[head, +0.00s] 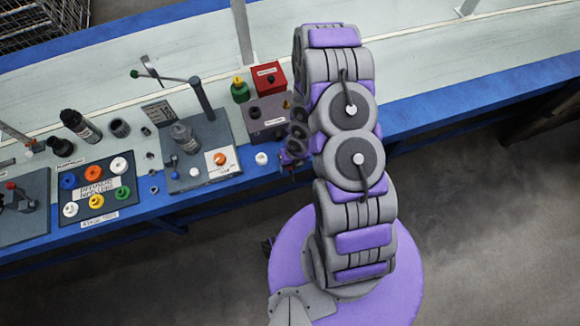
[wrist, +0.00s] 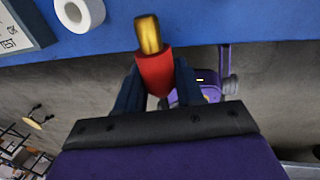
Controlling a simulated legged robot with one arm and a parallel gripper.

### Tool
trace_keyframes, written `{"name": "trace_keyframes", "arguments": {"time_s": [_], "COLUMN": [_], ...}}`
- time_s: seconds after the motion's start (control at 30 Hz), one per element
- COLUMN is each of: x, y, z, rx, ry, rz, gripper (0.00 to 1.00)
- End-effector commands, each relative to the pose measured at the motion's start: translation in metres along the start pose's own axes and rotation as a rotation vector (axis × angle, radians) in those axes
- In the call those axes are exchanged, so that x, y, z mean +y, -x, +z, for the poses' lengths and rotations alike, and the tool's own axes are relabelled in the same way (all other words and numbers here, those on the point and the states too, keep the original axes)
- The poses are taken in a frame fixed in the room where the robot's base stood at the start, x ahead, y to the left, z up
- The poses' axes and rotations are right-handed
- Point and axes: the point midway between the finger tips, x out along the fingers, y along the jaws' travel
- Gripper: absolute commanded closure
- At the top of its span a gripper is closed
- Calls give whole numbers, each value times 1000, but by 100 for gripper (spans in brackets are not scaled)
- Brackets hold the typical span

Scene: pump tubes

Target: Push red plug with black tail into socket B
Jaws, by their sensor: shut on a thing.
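In the wrist view my gripper (wrist: 158,88) is shut on the red plug (wrist: 156,72). Its brass-coloured tip (wrist: 148,34) points away from the jaws, toward the blue bench edge. The black tail cannot be made out. In the head view my gripper (head: 290,160) is at the bench's front edge, partly hidden by my arm, and the plug is not clear there. A grey box (head: 268,130) with a dark round fitting (head: 255,113) and a brass fitting (head: 287,104) stands just behind my gripper. Socket B's label cannot be read.
A red box (head: 270,77) and a green bottle (head: 239,90) stand behind the grey box. A white ring (head: 261,158) lies left of my gripper; a white ring (wrist: 79,14) also shows in the wrist view. A grey plate (head: 206,180) with a post stands further left.

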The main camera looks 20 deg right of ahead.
Motion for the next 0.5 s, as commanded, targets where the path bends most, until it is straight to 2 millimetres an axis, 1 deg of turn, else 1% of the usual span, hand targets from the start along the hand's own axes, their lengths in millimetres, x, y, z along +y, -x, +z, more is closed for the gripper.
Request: {"name": "trace_keyframes", "arguments": {"time_s": [0.03,0.17,0.27,0.5], "x": [1,-2,-5,-6], "y": [3,3,-2,-3], "z": [5,12,21,36], "rx": [-4,0,-5,-10], "ry": [0,-2,-4,-3], "rz": [0,-4,-11,-15], "gripper": [93,93,93,93]}}
